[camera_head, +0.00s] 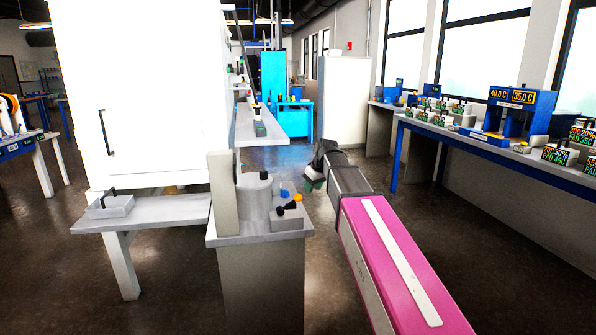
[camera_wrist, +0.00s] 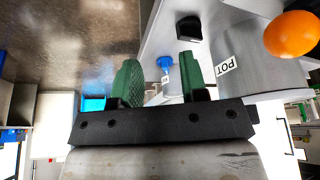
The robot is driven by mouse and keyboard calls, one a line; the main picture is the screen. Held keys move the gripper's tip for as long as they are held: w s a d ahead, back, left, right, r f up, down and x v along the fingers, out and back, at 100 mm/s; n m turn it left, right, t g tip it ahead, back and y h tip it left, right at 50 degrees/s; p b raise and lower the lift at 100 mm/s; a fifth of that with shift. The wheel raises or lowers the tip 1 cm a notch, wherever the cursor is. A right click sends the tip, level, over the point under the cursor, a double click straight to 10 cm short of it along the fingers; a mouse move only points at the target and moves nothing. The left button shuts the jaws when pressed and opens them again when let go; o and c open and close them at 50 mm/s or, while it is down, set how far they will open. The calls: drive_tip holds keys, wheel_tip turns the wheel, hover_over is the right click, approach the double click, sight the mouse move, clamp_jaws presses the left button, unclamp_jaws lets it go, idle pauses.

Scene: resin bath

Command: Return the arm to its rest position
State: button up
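My arm, with a pink and black forearm, reaches forward in the head view. My gripper (camera_head: 315,174) is at its far end, beside the right edge of a grey stand, and its fingers are small and partly hidden there. In the wrist view my gripper (camera_wrist: 160,76) shows two green fingers standing apart with nothing held between them. The grey pot (camera_wrist: 245,60), labelled POT, is to the right of the fingers, apart from them. In the head view the pot (camera_head: 255,195) stands on the stand's top.
The grey stand (camera_head: 262,238) is close left of my gripper. An orange ball (camera_head: 298,197) and dark knobs are at its right edge. A white cabinet (camera_head: 140,95) rises at left. A blue-framed bench (camera_head: 480,142) runs along the right wall. Open floor lies between.

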drive_tip(key=s+d+f+m+g+h, duration=0.1)
drive_tip(key=s+d+f+m, duration=0.3)
drive_tip(key=s+f, duration=0.8)
drive_tip(key=s+d+f+m+g+h, duration=0.1)
drive_tip(key=s+d+f+m+g, duration=0.1)
drive_tip(key=s+d+f, duration=0.7)
drive_tip(key=s+f+m, duration=0.1)
drive_tip(key=s+f, duration=0.3)
drive_tip(key=f, duration=0.4)
drive_tip(key=shift+m+h, duration=0.4)
drive_tip(key=shift+s+f, duration=0.1)
